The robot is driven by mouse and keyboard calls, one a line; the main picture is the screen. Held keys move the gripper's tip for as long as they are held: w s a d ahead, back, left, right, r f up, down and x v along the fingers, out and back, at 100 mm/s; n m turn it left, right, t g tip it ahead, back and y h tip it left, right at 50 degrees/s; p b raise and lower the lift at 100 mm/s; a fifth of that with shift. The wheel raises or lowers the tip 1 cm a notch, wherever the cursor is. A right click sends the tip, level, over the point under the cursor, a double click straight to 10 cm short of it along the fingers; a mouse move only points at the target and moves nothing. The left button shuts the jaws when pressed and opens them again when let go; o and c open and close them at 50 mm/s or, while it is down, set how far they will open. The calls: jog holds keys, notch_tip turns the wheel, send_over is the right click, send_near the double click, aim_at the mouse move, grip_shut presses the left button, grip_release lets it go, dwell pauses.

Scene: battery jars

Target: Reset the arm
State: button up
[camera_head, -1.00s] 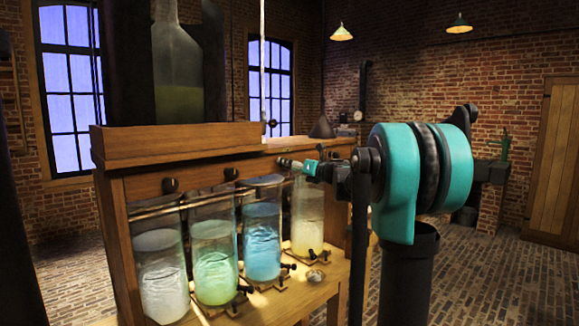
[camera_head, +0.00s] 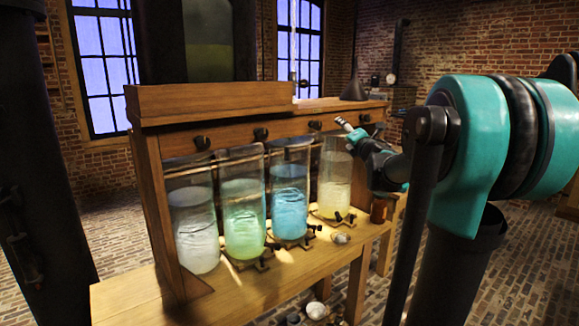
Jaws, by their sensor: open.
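My teal and black arm comes in from the right, with its large joint close to the camera. My gripper (camera_head: 345,125) is at the arm's far end, small in view, pointing up and left. It is open, and I see nothing held in it. It shows in front of the back board of the wooden bench, above and right of the jar of yellowish liquid (camera_head: 334,187). A gap between gripper and jar is hard to judge from this angle.
Jars of clear (camera_head: 195,230), green (camera_head: 243,218) and blue (camera_head: 289,200) liquid stand in a row on the bench (camera_head: 130,297). A small metal dish (camera_head: 340,239) sits in front. A brown bottle (camera_head: 378,210) stands below my arm. Open brick floor lies right.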

jog(key=s+d+f+m+g+h, duration=0.35)
jog(key=s+f+m, duration=0.35)
jog(key=f+m, duration=0.25)
jog(key=s+d+f+m+g+h, duration=0.3)
jog(key=s+d+f+m+h, duration=0.15)
jog(key=s+f+m, duration=0.4)
jog(key=s+a+f+m+g+y, duration=0.2)
jog(key=s+a+f+m+g, duration=0.2)
jog(key=s+f, duration=0.8)
jog(key=s+a+f+m+g+y, duration=0.2)
jog(key=s+a+f+m+g, duration=0.2)
jog(key=s+f, duration=0.7)
jog(key=a+f+m, duration=0.1)
jog(key=a, duration=0.1)
jog(key=shift+s+a, duration=0.3)
jog(key=shift+s, duration=0.05)
